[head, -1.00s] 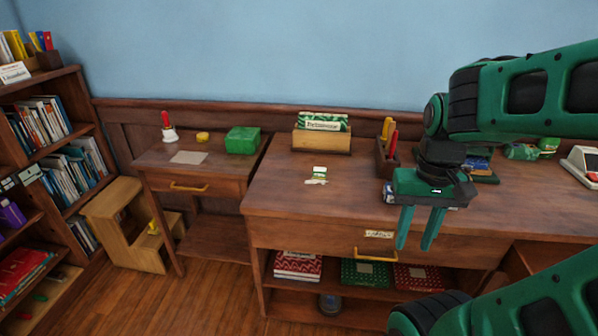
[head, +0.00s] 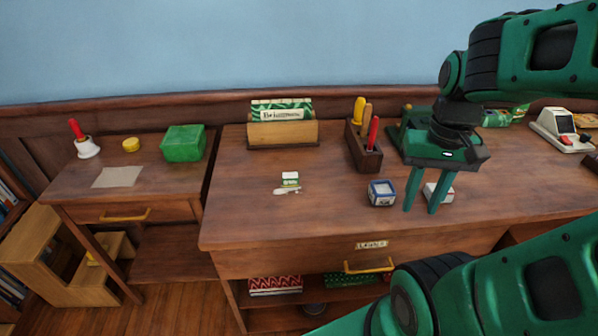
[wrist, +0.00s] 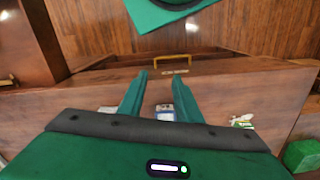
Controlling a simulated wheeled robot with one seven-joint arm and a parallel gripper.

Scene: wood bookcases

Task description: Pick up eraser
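A small white block with a green band (head: 290,179), which looks like an eraser, lies on the desk (head: 240,200) left of my gripper. A small pale item (head: 287,191) lies right in front of it. In the wrist view the green and white block (wrist: 242,121) shows to the right of the fingers. My gripper (head: 421,211) points down over the right part of the desk, its fingers apart and nothing visible between them. The wrist view also shows the two fingers (wrist: 160,77) apart.
A blue and white box (head: 382,193) stands just left of my fingers. A white item (head: 438,191) is partly hidden behind them. A tool holder (head: 364,150) and a card box (head: 283,133) stand at the back. The desk's left front is clear.

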